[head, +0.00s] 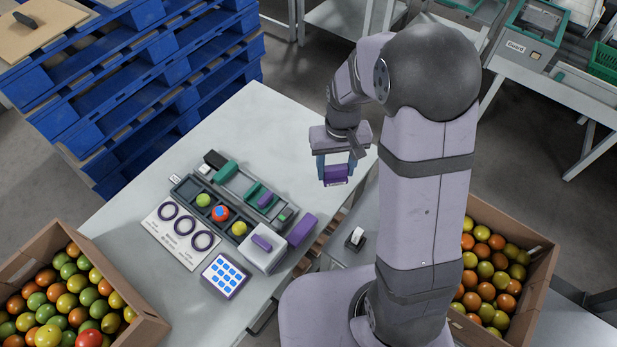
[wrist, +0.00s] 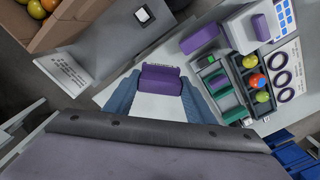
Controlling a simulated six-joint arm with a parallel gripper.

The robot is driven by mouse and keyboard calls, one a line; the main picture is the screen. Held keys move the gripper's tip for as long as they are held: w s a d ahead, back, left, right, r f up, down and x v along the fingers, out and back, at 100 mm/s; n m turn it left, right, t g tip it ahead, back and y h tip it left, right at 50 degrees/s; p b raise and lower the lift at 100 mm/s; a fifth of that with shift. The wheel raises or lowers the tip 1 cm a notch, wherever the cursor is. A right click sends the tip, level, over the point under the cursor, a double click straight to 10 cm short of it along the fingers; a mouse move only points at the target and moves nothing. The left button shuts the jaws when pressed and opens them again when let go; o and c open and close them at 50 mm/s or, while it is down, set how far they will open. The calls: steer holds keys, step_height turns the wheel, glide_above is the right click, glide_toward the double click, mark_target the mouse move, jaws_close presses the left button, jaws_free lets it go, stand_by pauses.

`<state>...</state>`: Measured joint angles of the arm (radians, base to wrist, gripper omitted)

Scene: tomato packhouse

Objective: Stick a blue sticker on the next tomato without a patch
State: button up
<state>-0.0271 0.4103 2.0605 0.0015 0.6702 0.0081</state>
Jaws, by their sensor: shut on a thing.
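My gripper (head: 335,168) is shut on a purple block-shaped tool (wrist: 160,78), held in the air above the right side of the table; the tool also shows in the head view (head: 336,178). Its underside is hidden. A dark tray holds three tomatoes in a row: a green one (head: 203,200), a red-orange one (head: 220,213) with a blue patch on top, and a yellow one (head: 239,228). No patch shows on the green or yellow one. A panel of blue stickers (head: 226,274) lies in front of the tray. My gripper is apart from all of these.
A white card with three purple rings (head: 185,225) lies beside the tray. A pale box with a purple top (head: 263,243) and a purple block (head: 301,230) stand at its right end. Crates of tomatoes (head: 150,325) flank the table. The table's back is clear.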

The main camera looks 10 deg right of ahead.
steer(key=s+a+f+n+b, duration=0.1)
steer(key=s+a+f+n, duration=0.15)
steer(key=a, duration=0.55)
steer(key=s+a+f+n, duration=0.1)
steer(key=s+a, duration=0.2)
steer(key=a, duration=0.6)
steer(key=s+a+f+n+b, duration=0.1)
steer(key=s+a+f+n, duration=0.15)
steer(key=a, duration=0.55)
steer(key=s+a+f+n+b, duration=0.1)
steer(key=s+a+f+n, duration=0.1)
steer(key=s+a, duration=0.5)
steer(key=shift+s+a+f+n+b, duration=0.4)
steer(key=shift+s+f, duration=0.3)
steer(key=shift+f, duration=0.1)
steer(key=shift+f, duration=0.1)
steer(key=shift+d+f+b, duration=0.1)
steer(key=shift+f+b, duration=2.65)
steer(key=shift+f, duration=0.15)
steer(key=shift+f+b, duration=0.3)
steer(key=shift+f, duration=0.2)
